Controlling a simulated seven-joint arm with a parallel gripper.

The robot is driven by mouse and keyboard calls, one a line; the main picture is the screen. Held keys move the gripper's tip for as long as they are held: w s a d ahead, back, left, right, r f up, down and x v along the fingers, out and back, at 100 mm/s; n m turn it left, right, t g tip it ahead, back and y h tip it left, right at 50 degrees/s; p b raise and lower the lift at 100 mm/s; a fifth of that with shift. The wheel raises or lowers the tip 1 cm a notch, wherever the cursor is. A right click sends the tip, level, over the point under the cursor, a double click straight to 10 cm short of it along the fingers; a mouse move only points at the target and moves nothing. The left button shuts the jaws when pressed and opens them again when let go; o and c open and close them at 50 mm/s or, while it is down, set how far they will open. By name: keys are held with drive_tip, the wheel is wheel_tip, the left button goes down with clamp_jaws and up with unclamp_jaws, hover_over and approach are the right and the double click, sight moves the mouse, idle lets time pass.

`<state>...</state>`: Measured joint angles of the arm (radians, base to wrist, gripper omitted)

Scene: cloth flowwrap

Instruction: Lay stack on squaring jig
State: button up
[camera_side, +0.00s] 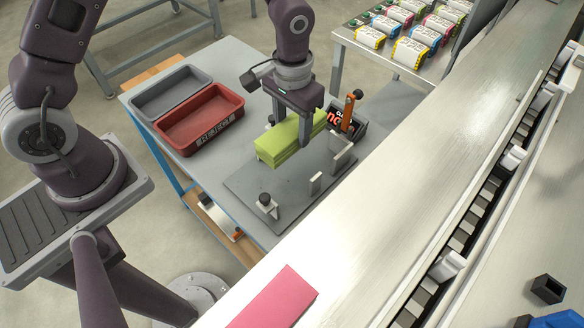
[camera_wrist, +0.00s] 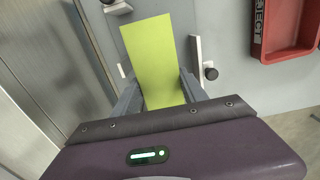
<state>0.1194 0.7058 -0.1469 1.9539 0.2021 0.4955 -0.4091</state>
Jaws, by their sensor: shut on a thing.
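A lime-green stack of folded cloths (camera_side: 284,143) is held level by my gripper (camera_side: 303,140), with one finger visible on its near side. It also shows in the wrist view (camera_wrist: 155,60) between the two fingers (camera_wrist: 162,95). The squaring jig, a dark grey plate (camera_side: 243,186) with small upright stops (camera_side: 315,184), lies on the table under and in front of the stack. In the wrist view, stops (camera_wrist: 197,58) stand beside the stack. The stack hides part of the plate, and I cannot tell whether it touches it.
A red tray (camera_side: 160,138) and a grey tray (camera_side: 140,101) sit at the table's left. A dark box with a red display (camera_side: 361,128) and an orange-handled clamp (camera_side: 348,112) stand close right of my gripper. A pink cloth (camera_side: 275,300) lies on the white conveyor surface (camera_side: 400,190) at front.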

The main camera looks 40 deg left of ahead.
wheel_tip(320, 180, down, 11)
drive_tip(key=shift+r, duration=0.2)
drive_tip(key=shift+f, duration=0.15)
drive_tip(key=o, duration=1.3)
drive_tip(key=shift+o, duration=0.2)
wheel_tip(320, 180, up, 12)
drive_tip(key=shift+r, duration=0.25)
